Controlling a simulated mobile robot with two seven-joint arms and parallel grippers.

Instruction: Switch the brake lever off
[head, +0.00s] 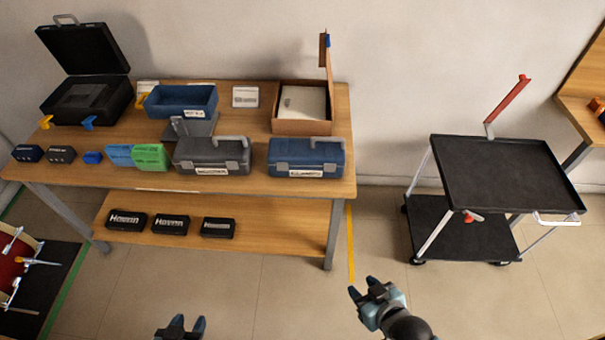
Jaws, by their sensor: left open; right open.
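A black two-shelf cart (500,175) stands at the right by the wall. A long red-handled lever (508,98) sticks up at a tilt from its back left corner. A small red handle (470,217) with a pale tip sits under the top shelf at the front. I cannot tell for sure which of the two is the brake lever. My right gripper (363,289) is open and empty over the floor, left of and in front of the cart, touching nothing. My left gripper (182,324) is open and empty at the bottom edge, far from the cart.
A wooden workbench (345,110) with toolboxes, cases and small bins stands at the left. A white handle (556,219) sticks out at the cart's right front. Another wooden table (577,95) is at the right edge. The floor between bench and cart is clear.

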